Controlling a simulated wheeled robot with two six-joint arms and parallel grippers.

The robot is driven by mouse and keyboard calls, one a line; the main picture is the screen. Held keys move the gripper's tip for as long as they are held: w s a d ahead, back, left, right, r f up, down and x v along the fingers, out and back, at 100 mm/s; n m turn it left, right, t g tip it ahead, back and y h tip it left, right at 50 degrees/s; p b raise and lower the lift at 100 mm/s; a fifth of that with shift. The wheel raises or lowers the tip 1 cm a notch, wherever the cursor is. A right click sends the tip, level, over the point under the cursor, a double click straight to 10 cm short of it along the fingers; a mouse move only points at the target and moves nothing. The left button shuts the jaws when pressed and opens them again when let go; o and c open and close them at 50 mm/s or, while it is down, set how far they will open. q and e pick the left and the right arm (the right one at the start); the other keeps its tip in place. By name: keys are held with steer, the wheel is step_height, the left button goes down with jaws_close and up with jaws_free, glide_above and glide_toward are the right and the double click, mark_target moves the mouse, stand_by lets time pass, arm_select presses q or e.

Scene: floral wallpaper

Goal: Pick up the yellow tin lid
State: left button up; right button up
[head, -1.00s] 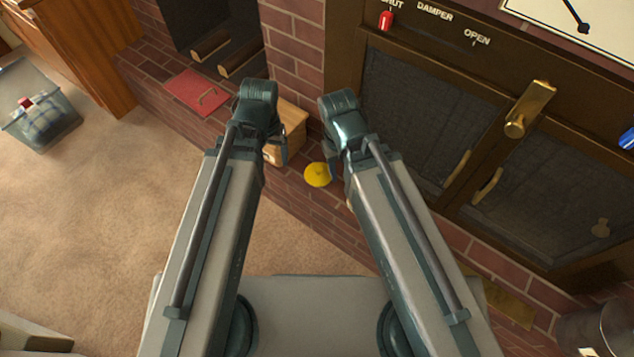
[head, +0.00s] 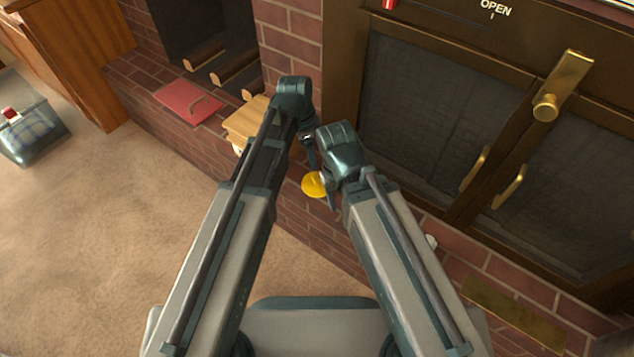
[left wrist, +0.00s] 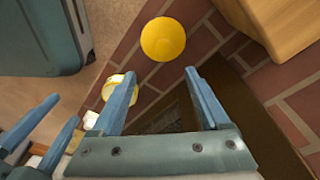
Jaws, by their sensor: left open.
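The yellow tin lid (head: 312,185) is a round yellow disc on the brick ledge, partly covered by my right gripper in the head view. It shows whole in the left wrist view (left wrist: 163,39), above and beyond my left fingertips. My left gripper (head: 312,155) is just behind the lid in the head view.
A wooden box (head: 245,118) stands on the ledge left of my left gripper. A red book-like thing (head: 188,100) lies farther left. Dark glass doors with brass handles (head: 510,187) are at the right. A pale round thing (left wrist: 117,82) is behind my left finger.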

mark_target(317, 176)
arm_select(q)
steer(key=shift+w+d+f+b, duration=0.1)
steer(key=shift+d+f+b, duration=0.1)
steer(key=shift+f+b, duration=1.25)
steer(key=shift+s+d+f+b, duration=0.1)
steer(key=shift+d+f+b, duration=0.1)
steer(key=shift+f+b, duration=1.2)
steer(key=shift+w+d+f+b, duration=0.1)
steer(key=shift+d+f+b, duration=0.1)
steer(key=shift+f+b, duration=1.25)
steer(key=f+b, duration=0.3)
steer(key=w+f+b, duration=0.1)
steer(key=f+b, duration=0.1)
steer(key=shift+d+f, duration=0.15)
steer(key=shift+s, duration=0.1)
jaws_close()
